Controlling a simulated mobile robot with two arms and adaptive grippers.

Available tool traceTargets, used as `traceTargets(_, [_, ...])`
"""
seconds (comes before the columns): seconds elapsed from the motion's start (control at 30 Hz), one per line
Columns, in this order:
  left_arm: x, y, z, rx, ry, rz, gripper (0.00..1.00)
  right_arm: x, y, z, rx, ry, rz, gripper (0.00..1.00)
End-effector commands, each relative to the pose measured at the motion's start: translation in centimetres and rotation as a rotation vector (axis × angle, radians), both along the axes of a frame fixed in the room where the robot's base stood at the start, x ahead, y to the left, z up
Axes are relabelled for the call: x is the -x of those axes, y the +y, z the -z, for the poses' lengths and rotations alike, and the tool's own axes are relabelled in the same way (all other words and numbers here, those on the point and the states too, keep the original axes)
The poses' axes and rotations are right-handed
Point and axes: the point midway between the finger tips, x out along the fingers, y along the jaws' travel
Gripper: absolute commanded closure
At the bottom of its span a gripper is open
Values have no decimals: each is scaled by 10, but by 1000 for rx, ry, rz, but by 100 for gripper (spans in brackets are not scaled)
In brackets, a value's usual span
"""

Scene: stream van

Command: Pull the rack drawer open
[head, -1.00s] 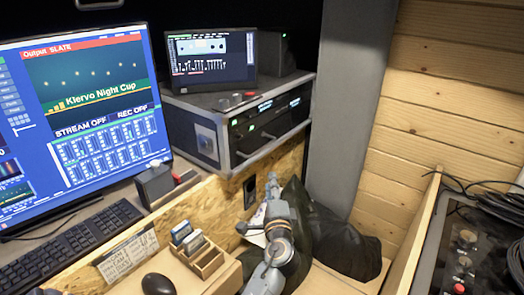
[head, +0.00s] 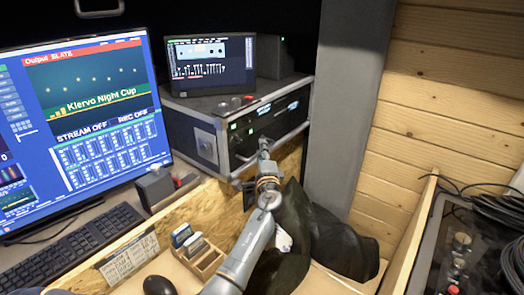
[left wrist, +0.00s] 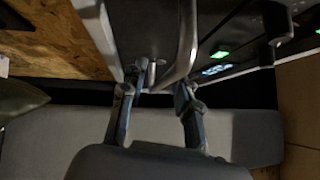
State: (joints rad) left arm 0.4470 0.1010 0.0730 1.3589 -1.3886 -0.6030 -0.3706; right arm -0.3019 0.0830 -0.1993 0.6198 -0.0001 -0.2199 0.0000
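The rack (head: 205,140) is a dark metal-edged case on the wooden desk, with lit green displays on its front. A silver bar handle (head: 288,140) runs along the lower front, where the drawer looks flush. The handle also shows large in the left wrist view (left wrist: 187,45). My left gripper (head: 264,147) is at the rack front, close to the handle. In the left wrist view its two fingers (left wrist: 156,96) are apart, just short of the bar's near end, with nothing clearly held. The arm hides part of the lower front. My right gripper is out of view.
A small monitor (head: 210,62) stands on the rack. A large screen (head: 85,110), keyboard (head: 70,255), card holder (head: 200,258) and mouse (head: 158,285) are on the left. A dark bag (head: 340,245) lies below the rack; a grey post (head: 340,110) stands right of it.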

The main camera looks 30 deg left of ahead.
Motion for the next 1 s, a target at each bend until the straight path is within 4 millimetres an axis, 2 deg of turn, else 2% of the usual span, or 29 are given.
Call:
traceTargets(0.3, [-2, 2, 0, 0, 0, 0, 68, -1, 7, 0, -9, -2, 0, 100])
traceTargets(0.47, [-2, 1, 0, 0, 0, 0, 100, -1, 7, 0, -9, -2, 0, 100])
traceTargets(1.0, [-2, 0, 2, 1, 2, 1, 100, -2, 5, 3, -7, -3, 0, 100])
